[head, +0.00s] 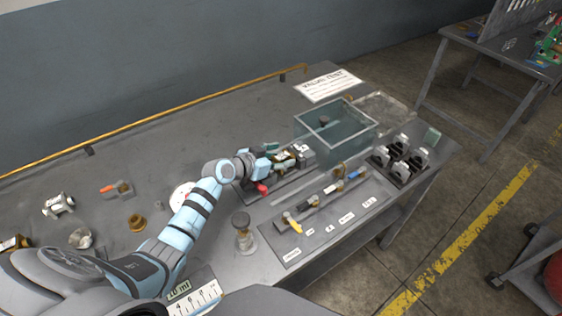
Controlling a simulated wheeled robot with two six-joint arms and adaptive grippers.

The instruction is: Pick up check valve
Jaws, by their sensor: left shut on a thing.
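My left gripper (276,158) reaches in over the middle of the workbench. It is shut on a small brass-coloured fitting (287,161), which may be the check valve; the fingers hide part of it. A grey block (302,155) sits just right of the fingertips, and I cannot tell if it is separate from the fitting. A red-handled part (262,188) lies below the gripper. A silver valve body (58,205) and a valve with an orange handle (116,189) lie at the left of the bench. My right gripper is out of view.
A clear open-topped tank (336,131) stands right of the gripper. A labelled board (318,222) with several valves lies in front, and a dark rack (400,160) is at the right. The back left of the bench is clear.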

